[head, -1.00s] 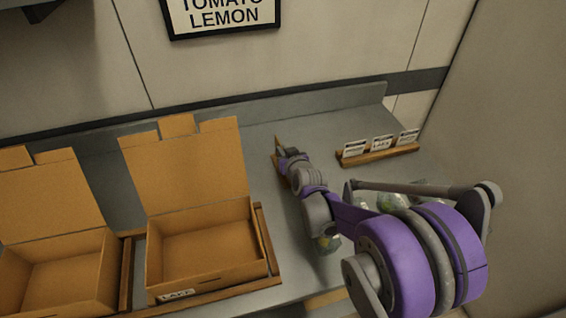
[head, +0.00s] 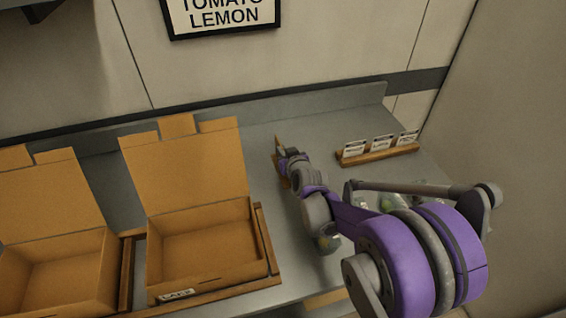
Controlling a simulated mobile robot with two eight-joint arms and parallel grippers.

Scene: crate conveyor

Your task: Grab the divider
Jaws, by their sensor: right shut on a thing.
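The divider (head: 279,143) is a thin brown piece on the grey counter near the back, to the right of the open box. Only a small upper part and a sliver of it show; my right arm hides the rest. My right gripper (head: 284,154) is at the divider and shut on it. Its fingertips are small and partly hidden behind my wrist. My left gripper is not in view.
Two open cardboard boxes, one in the middle (head: 209,282) and one at the left (head: 60,304), sit in wooden frames. A wooden card holder (head: 378,155) stands at the right. Wrapped produce (head: 328,243) lies partly under my right arm. A back ledge (head: 330,101) borders the counter.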

